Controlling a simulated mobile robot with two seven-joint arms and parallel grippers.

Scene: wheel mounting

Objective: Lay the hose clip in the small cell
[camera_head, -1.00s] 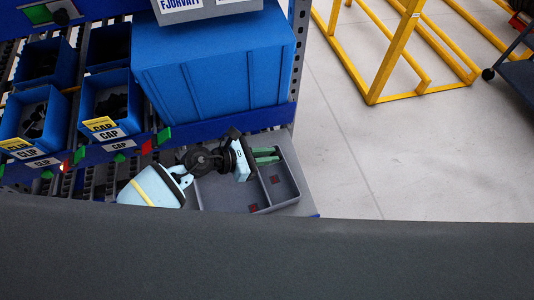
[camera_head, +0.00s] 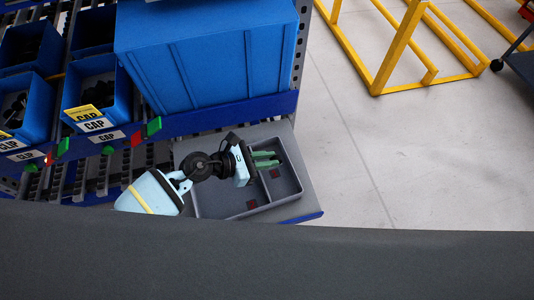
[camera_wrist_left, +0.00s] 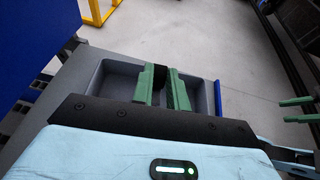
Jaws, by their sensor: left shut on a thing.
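The grey tray (camera_head: 222,214) has a divider (camera_head: 263,188) between a larger left cell and a small right cell (camera_head: 288,184). My left gripper (camera_head: 277,158) is above the far part of the tray, its green fingers pointing right over the small cell. In the left wrist view, its fingers (camera_wrist_left: 164,80) are shut on a small black thing, which I take for the hose clip (camera_wrist_left: 160,76); the fingers hide most of it. My right gripper (camera_wrist_left: 298,110) shows at the right edge of the left wrist view, fingers apart and nothing visible between them.
A large blue box (camera_head: 210,60) stands on the shelf just behind the tray. Blue bins of black parts (camera_head: 97,95) stand at the left. A yellow frame (camera_head: 400,50) is on the floor at the back right. The floor right of the tray is clear.

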